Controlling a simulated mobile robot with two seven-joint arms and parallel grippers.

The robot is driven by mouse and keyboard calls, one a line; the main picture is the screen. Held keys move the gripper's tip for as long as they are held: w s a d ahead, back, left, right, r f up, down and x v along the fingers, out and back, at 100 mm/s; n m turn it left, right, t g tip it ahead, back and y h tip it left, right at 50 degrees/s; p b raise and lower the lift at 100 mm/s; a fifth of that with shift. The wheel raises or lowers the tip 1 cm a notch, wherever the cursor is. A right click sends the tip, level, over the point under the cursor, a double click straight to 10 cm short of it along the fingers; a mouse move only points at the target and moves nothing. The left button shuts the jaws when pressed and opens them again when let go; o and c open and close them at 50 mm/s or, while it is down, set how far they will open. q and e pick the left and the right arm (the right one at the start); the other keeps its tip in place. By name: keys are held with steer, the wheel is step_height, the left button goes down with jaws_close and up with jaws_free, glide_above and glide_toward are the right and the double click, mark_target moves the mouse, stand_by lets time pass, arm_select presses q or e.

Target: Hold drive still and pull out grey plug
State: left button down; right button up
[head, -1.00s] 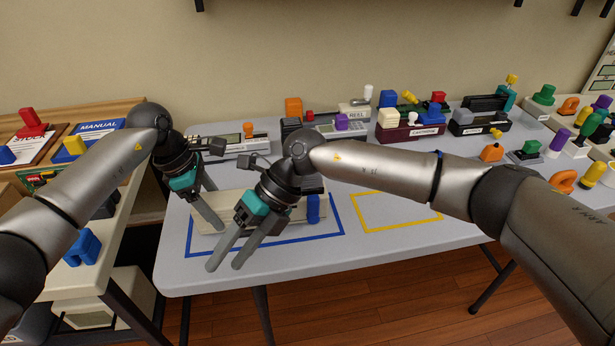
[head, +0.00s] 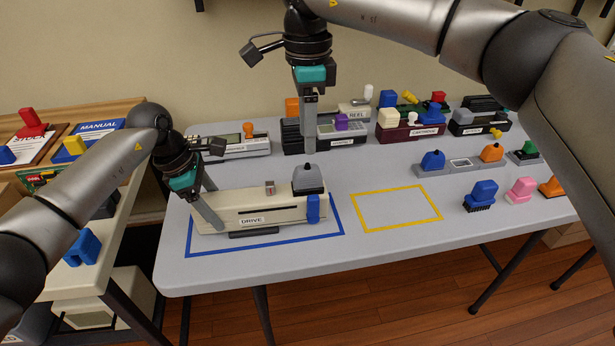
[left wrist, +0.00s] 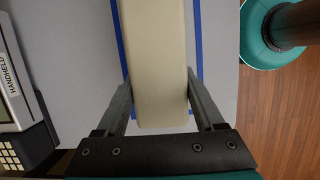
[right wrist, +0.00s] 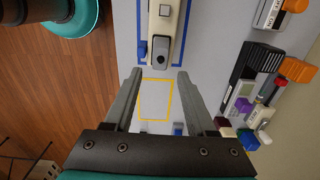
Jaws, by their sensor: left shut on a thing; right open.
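The cream drive (head: 262,211) lies inside the blue outline on the table. A grey plug (head: 308,178) stands upright on its right end, beside a blue part (head: 313,208) on the front. My left gripper (head: 213,206) is shut on the drive's left end, one finger on each side, as the left wrist view also shows on the drive (left wrist: 158,60). My right gripper (head: 309,148) is open and empty, pointing down above and behind the plug. In the right wrist view the plug (right wrist: 160,60) is ahead, apart from the open fingers (right wrist: 158,75).
A yellow outline (head: 398,208) marks an empty patch right of the drive. Several handhelds and coloured plugs stand along the back, including a maroon device (head: 408,131). A blue brush-like piece (head: 481,196) and a pink one (head: 521,190) stand further right.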

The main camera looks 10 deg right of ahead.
mark_target(307, 168)
steer(key=shift+f, duration=4.45)
steer(key=shift+c, duration=0.3)
jaws_close()
